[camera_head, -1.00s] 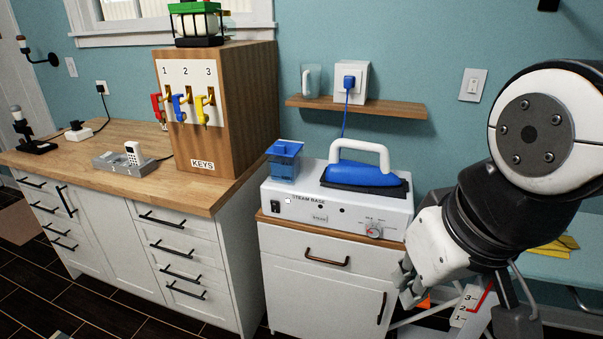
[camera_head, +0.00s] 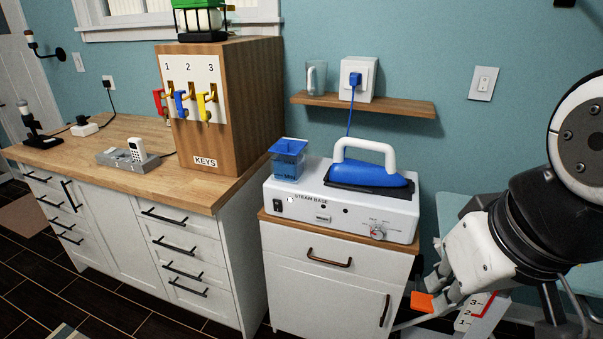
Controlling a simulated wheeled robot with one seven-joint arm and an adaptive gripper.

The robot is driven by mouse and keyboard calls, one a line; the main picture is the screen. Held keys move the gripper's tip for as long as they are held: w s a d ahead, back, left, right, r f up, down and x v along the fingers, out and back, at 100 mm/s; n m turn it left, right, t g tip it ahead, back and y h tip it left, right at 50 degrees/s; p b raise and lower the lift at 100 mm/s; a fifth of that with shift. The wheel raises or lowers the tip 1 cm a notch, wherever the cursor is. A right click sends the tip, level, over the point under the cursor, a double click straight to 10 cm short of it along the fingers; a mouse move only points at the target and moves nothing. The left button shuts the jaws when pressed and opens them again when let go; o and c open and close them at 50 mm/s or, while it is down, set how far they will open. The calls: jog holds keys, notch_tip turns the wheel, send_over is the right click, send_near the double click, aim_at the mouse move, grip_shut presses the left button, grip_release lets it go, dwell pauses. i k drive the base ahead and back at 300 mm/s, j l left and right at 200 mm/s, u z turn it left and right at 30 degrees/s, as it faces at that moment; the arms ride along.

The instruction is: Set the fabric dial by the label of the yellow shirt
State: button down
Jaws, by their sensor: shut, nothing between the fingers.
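The fabric dial (camera_head: 377,230) is a small round knob on the front of the white steam base (camera_head: 335,216), at its right end. The marks around it are too small to read. A blue iron (camera_head: 365,177) with a white handle rests on top of the base. My gripper (camera_head: 438,290) is low on the right, to the right of the cabinet and below the dial, apart from both. It is shut and empty. An orange piece (camera_head: 422,302) shows beside its fingertips. I see no yellow shirt or label in this view.
A blue water tank (camera_head: 287,160) stands at the base's left end. The base sits on a white cabinet (camera_head: 300,275). A wooden shelf (camera_head: 370,103) with the plugged-in cord is above. A wooden key box (camera_head: 245,110) stands left. An ironing board (camera_head: 455,208) is behind my arm.

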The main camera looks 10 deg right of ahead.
aim_at(377, 231)
jog(key=z, duration=0.95)
jog(key=k+l+u, duration=0.1)
jog(key=k+u, duration=0.25)
jog(key=u, duration=1.4)
